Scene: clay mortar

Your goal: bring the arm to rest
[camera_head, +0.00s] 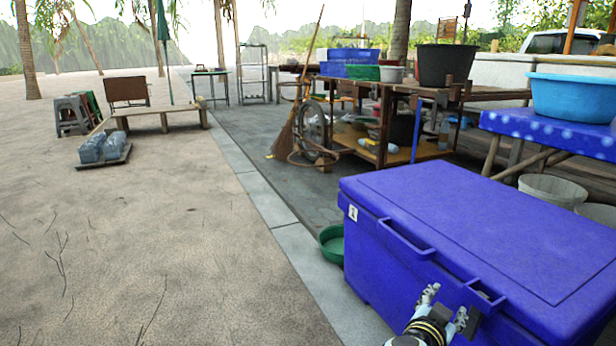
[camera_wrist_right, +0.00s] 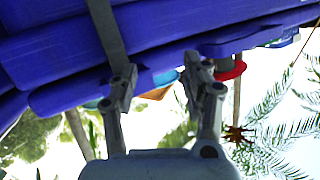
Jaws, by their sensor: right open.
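My right gripper (camera_head: 445,305) is in the lower right of the head view, in front of the blue cooler box (camera_head: 490,225). Its two fingers are apart and nothing shows between them. In the right wrist view, the open fingers (camera_wrist_right: 160,95) point toward blue surfaces of the cooler. The fingertips are close to the cooler's front side, near a handle (camera_head: 405,238); I cannot tell whether they touch it. The cooler's lid is shut. My left gripper is not in view.
A green basin (camera_head: 332,243) stands on the ground left of the cooler. A blue-clothed table (camera_head: 550,130) with a light-blue basin (camera_head: 572,97) is behind right. A wooden workbench (camera_head: 440,90) holds basins and a black tub (camera_head: 446,65). The sandy ground at left is mostly clear.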

